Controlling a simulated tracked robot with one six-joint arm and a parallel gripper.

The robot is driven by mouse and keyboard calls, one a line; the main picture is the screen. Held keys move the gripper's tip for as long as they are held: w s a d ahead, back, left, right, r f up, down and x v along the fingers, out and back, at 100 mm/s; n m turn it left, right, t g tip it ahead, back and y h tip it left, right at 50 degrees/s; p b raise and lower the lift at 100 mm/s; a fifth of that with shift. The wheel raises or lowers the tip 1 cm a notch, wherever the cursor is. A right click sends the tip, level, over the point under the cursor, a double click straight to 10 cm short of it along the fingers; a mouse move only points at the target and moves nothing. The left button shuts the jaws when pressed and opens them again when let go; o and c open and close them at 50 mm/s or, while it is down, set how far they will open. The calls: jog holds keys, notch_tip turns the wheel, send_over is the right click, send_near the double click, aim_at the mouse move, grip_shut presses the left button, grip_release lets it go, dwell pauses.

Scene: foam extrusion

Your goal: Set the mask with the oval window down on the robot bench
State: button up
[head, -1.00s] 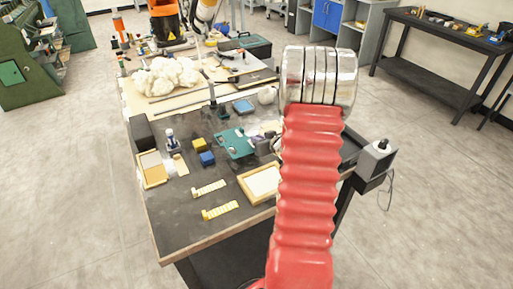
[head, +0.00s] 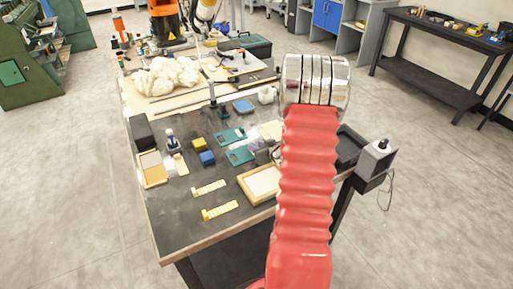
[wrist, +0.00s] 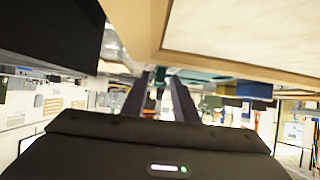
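Two flat teal plates lie on the dark bench (head: 190,222) in the head view: a rear one (head: 229,136) and a front one (head: 239,155). They look like the masks, but their window shapes are too small to tell apart. My gripper (wrist: 160,80) shows in the wrist view with its two dark fingers apart and nothing clear between them. A teal strip (wrist: 205,76) shows beyond the fingertips. In the head view my red arm hides most of the gripper, just right of the front plate.
A wooden frame with a pale panel (head: 262,183) lies close in front of the plates. Blue (head: 207,158) and yellow (head: 200,144) blocks stand to the left. Two yellow strips lie near the front edge. A black tray (head: 350,148) is right of my arm.

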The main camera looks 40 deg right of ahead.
jog(key=shift+r, duration=0.1)
jog(key=shift+s+a+r, duration=0.1)
jog(key=shift+s+r, duration=0.2)
jog(key=shift+s, duration=0.15)
jog(key=v, duration=1)
jog(key=shift+s+a+r, duration=0.1)
jog(key=shift+s+r, duration=0.05)
jog(key=shift+s, duration=0.25)
